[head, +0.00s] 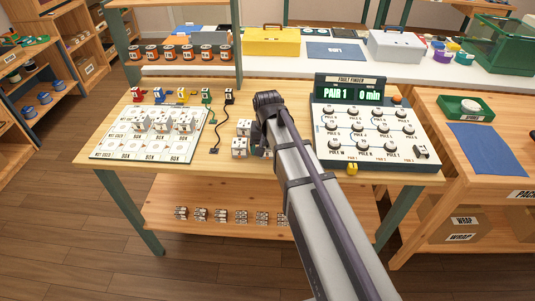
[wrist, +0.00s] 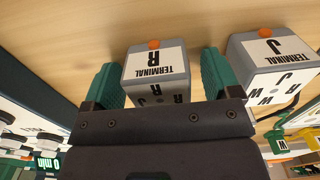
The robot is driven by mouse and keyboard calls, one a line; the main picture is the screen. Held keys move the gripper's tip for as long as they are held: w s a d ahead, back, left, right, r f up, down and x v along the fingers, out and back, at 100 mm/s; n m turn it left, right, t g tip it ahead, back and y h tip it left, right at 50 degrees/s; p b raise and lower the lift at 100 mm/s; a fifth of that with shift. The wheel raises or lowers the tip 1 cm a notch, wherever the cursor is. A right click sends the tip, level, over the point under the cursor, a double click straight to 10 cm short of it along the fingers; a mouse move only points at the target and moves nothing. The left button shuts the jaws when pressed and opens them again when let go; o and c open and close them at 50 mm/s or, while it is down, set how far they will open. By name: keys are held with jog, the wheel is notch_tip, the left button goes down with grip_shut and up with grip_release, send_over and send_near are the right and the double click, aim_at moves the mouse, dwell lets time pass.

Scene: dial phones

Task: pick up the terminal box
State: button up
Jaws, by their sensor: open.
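In the wrist view, a grey terminal box with a white label marked R (wrist: 156,62) stands between the two green fingers of my gripper (wrist: 158,80). The fingers are open, one on each side of the box; a small gap shows at the right finger, and contact at the left is unclear. A second terminal box marked J (wrist: 272,58) stands just to the right of the right finger. In the head view, white-topped terminal boxes (head: 239,148) (head: 244,127) show left of my arm, which mostly hides my gripper and the box in it.
A fault finder panel (head: 370,138) with knobs stands right of my arm. At left, a white mat (head: 105,149) carries several more boxes.

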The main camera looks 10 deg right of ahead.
jog(key=c, duration=1)
jog(key=shift+r, duration=0.15)
jog(key=shift+c, duration=0.2)
notch_tip(320, 180, up, 10)
jog(key=p, duration=1)
jog(key=shift+r, duration=0.1)
jog(key=shift+f, duration=0.2)
